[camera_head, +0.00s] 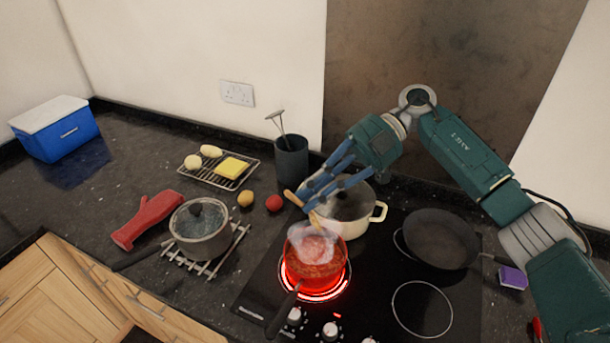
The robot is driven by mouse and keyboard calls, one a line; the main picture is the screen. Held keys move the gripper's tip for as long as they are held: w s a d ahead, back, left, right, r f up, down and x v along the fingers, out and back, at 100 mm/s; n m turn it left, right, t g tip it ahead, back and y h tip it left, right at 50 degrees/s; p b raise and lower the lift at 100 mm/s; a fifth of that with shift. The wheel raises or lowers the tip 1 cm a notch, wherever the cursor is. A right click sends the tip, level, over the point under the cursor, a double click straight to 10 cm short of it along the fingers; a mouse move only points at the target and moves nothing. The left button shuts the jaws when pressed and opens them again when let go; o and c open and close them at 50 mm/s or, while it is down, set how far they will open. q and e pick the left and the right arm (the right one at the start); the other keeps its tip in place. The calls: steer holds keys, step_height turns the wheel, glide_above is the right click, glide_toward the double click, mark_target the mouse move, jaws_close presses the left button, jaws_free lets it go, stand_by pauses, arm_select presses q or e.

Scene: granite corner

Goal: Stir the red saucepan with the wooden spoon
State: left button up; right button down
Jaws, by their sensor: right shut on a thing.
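The red saucepan (314,270) sits on a glowing red burner at the front left of the hob, its dark handle pointing toward the front. Its contents look reddish, with pale steam above them. My right gripper (306,198) is above and behind the pan, shut on the wooden spoon (293,198). The spoon slants down toward the pan, with its upper end sticking out left of the fingers. Its lower end is lost at the steam, so I cannot tell how deep it reaches. My left gripper is not in view.
A cream pot (353,212) stands right behind the saucepan, partly under my gripper. A black frying pan (440,238) is on the right. A grey lidded pot (201,230) stands on a trivet at left, near a red oven mitt (148,218). A dark utensil holder (291,162) stands behind.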

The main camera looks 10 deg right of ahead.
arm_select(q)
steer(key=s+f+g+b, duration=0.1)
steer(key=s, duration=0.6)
arm_select(e)
steer(key=s+a+f+b, duration=0.2)
steer(key=s+a+f, duration=0.15)
steer(key=s, duration=0.25)
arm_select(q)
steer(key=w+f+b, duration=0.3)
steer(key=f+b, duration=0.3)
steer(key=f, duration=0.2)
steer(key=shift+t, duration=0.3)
arm_select(e)
steer(key=w+d+f, duration=0.3)
steer(key=w+f, duration=0.1)
steer(key=f, duration=0.5)
steer(key=shift+w+d, duration=0.2)
steer(key=shift+w, duration=0.15)
steer(key=shift+f, duration=0.1)
